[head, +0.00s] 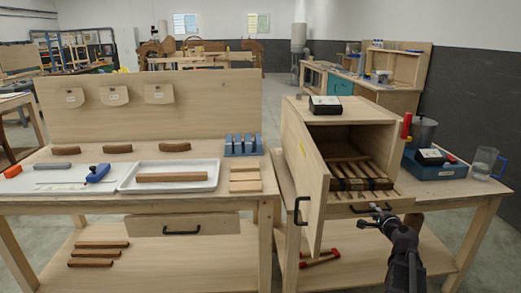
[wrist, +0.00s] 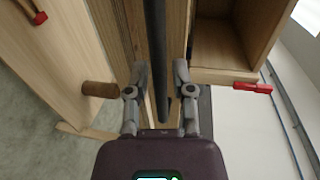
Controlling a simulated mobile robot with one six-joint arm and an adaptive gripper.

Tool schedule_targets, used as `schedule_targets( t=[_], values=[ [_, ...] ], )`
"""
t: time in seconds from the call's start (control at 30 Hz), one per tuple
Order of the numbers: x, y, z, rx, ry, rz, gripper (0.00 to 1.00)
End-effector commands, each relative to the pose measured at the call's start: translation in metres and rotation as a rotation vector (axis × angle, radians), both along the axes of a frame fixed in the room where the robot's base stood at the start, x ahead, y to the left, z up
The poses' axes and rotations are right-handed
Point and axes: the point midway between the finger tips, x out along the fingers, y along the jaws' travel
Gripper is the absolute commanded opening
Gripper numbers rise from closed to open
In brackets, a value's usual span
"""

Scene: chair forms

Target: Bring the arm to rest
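My gripper (head: 378,213) is at the right in the head view, in front of the drawer under the open cabinet (head: 345,108). In the wrist view, the two fingers of my gripper (wrist: 160,72) stand apart. A dark bar (wrist: 157,45), which looks like a handle, shows between them with a gap on each side. I cannot tell how far beyond the fingertips it lies. Nothing is seen held. My dark arm reaches in from the lower right of the head view.
The cabinet door (head: 307,185) stands open toward me, left of my gripper. A blue box (head: 434,170) and a clear jug (head: 484,163) stand on the bench at right. A white tray (head: 125,184) lies on the left bench. The floor between the benches shows little free room.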

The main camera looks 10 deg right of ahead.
Motion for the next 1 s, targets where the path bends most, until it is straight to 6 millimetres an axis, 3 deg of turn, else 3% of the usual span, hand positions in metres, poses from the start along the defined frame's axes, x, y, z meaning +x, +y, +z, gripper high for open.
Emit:
schedule_targets(
  t=[0.37,1.0],
  values=[
    [-0.009,0.007,-0.001,-0.015,0.01,0.007,0.31],
    [-0.043,0.031,-0.005,-0.074,0.047,0.04,0.31]
  ],
)
